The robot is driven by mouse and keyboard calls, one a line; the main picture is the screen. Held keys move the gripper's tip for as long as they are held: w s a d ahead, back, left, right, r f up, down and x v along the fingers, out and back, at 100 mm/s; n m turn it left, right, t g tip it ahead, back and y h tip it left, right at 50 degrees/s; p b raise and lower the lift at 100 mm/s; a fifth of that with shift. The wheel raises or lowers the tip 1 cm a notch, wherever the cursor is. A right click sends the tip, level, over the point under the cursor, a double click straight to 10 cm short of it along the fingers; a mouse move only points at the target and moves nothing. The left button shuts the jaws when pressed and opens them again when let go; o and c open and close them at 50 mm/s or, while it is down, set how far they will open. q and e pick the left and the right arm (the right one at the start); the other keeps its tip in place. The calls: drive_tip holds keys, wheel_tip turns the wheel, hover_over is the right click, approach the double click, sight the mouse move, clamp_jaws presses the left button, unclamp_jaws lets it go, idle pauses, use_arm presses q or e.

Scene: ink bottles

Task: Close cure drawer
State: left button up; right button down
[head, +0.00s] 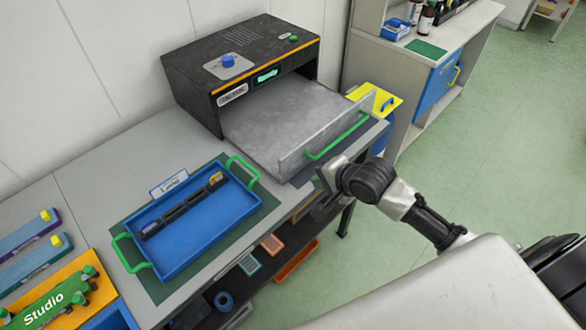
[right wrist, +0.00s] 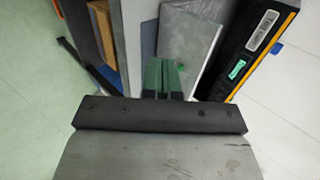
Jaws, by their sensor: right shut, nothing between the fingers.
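The cure drawer (head: 275,112) is a grey metal tray pulled well out of a black curing box (head: 190,78). Its upright front panel carries a green bar handle (head: 338,138). The box has a lit "Ready" label and a blue knob. My right gripper (head: 322,197) is just in front of and below the drawer front, near the table edge. Its fingers are shut with nothing between them; they also show in the right wrist view (right wrist: 163,78), where the grey drawer (right wrist: 190,42) lies beyond. Whether the gripper touches the panel I cannot tell. My left gripper is not in view.
A blue tray (head: 207,236) with green handles holds a dark bar-shaped item, left of the drawer on the table. A yellow-lidded bin (head: 377,98) stands behind the drawer's right side. A cabinet (head: 405,75) is at the back right. Open floor lies to the right.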

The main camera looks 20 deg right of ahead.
sight(288, 171)
drive_tip(key=x, duration=0.6)
drive_tip(key=shift+w+a+r, duration=0.1)
drive_tip(key=shift+a+r, duration=0.05)
drive_tip(key=shift+a, duration=0.05)
drive_tip(key=shift+w+a+r+p, duration=0.1)
drive_tip(key=shift+w+a+p, duration=0.15)
drive_tip(key=shift+w, duration=0.25)
drive_tip(key=shift+w+a+r+p, duration=0.15)
drive_tip(key=shift+w+p, duration=0.15)
drive_tip(key=shift+w, duration=0.25)
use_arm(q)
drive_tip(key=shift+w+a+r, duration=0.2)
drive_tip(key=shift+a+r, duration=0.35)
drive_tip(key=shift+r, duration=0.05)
use_arm(e)
drive_tip(key=shift+w+a+f, duration=0.2)
drive_tip(key=shift+w+a, duration=0.05)
drive_tip(key=shift+w, duration=0.35)
